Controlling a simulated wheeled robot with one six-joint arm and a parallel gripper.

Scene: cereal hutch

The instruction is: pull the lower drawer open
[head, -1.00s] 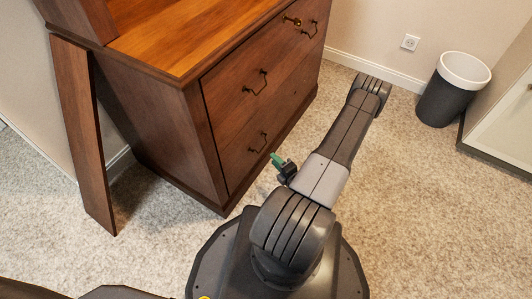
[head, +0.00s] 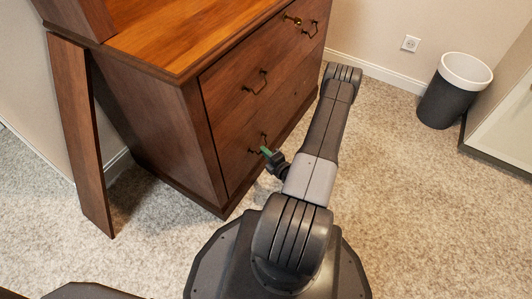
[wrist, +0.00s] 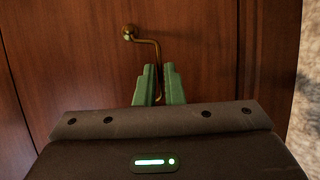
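The lower drawer (head: 228,160) of the brown wooden hutch is shut, its front flush with the cabinet. Its dark bronze bail handle (head: 264,136) is partly hidden by my gripper (head: 266,152), whose green fingertips are at the handle. In the wrist view, the handle (wrist: 157,50) runs from its round mount down between the two green fingers of my gripper (wrist: 159,85). The fingers stand a little apart, one on each side of the bar, with a narrow gap showing. I see no clear grip on the bar.
The upper drawer (head: 225,85), with its own handles and a brass lock, is shut above. A loose wooden board (head: 80,140) leans at the hutch's left side. A dark bin (head: 440,103) with a white rim stands at the right. The carpet (head: 410,200) before the hutch is clear.

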